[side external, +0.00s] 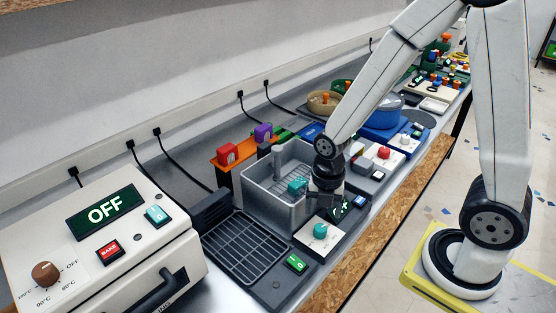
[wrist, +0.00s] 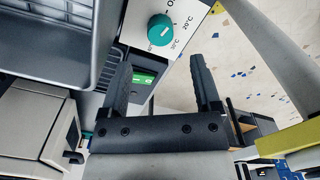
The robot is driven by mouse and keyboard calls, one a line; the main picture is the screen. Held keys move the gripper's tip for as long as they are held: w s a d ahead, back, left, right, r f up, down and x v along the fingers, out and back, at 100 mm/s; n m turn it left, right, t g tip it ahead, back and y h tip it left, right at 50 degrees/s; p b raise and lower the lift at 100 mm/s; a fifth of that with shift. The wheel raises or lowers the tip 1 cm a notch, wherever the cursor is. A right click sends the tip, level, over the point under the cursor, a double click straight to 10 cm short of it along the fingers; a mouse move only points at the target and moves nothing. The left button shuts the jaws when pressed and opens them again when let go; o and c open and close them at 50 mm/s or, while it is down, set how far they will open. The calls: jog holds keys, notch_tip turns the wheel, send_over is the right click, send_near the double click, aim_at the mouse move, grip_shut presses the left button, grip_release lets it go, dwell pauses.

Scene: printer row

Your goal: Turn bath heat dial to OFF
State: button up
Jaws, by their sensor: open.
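The bath heat dial is a teal round knob (side external: 320,230) on a white panel in front of the grey bath basin (side external: 262,196). In the wrist view the same dial (wrist: 160,33) sits at the top, with 20°C and 30°C printed to its right and below, and a partly cut-off label starting with O above. A pale mark shows on the knob, but I cannot tell for sure which label it points to. My gripper (side external: 326,208) points down just above and behind the dial. Its two fingers (wrist: 162,64) are spread and empty, apart from the knob.
A white oven (side external: 110,240) with an OFF display and a brown knob (side external: 45,273) stands at the left. A black grate (side external: 246,246) and a green-lit switch (side external: 296,263) lie beside the dial panel. More devices line the bench to the right.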

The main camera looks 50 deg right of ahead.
jog(key=shift+r, duration=0.6)
jog(key=shift+m, duration=0.3)
